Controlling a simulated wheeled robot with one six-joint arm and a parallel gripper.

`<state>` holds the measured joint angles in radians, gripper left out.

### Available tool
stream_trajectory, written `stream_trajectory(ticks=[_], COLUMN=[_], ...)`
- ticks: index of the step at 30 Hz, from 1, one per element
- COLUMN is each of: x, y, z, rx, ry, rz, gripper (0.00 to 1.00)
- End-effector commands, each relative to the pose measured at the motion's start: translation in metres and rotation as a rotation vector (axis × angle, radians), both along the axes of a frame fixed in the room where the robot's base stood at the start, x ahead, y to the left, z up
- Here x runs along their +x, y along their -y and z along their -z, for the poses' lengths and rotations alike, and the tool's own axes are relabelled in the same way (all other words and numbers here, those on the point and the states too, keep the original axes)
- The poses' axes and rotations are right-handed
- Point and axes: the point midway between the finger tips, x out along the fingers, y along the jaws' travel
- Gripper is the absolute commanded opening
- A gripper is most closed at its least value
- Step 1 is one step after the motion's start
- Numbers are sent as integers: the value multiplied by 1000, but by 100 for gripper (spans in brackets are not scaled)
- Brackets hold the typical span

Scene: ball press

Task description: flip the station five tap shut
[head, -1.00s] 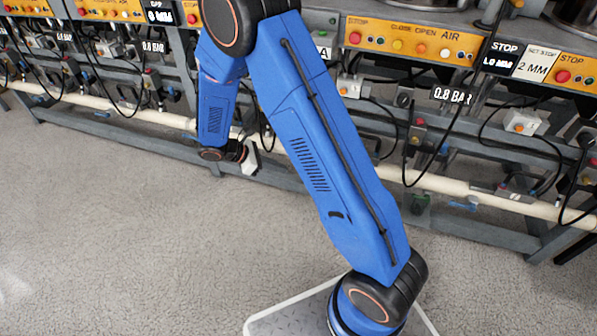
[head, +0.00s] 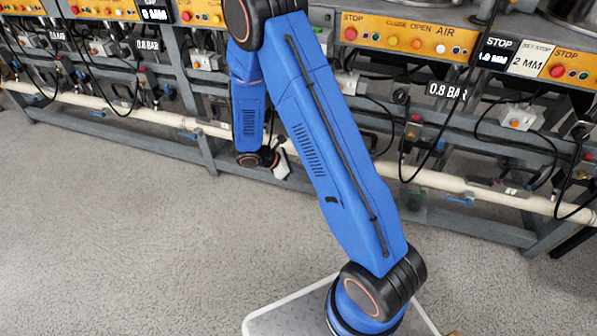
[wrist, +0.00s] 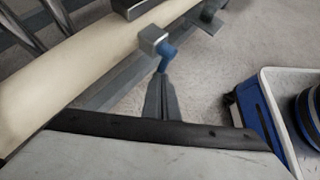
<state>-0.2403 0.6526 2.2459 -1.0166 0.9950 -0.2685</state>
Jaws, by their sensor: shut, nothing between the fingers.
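No station number is readable near the tap.
Grey frame rails (head: 120,139) run along the stations, with hanging black cables and white boxes (head: 522,117) above the pipe. Another blue tap handle (head: 459,200) is farther right. The carpeted floor (head: 110,240) in front is clear.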

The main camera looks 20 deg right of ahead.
Motion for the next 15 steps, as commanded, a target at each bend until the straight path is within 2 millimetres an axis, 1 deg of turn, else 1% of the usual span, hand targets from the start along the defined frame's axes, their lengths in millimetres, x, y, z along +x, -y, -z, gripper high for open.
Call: stream_trajectory(ticks=[15], x=[0], y=[2], z=[3], rx=[-25], ry=[-23], rz=[-1], gripper=[0])
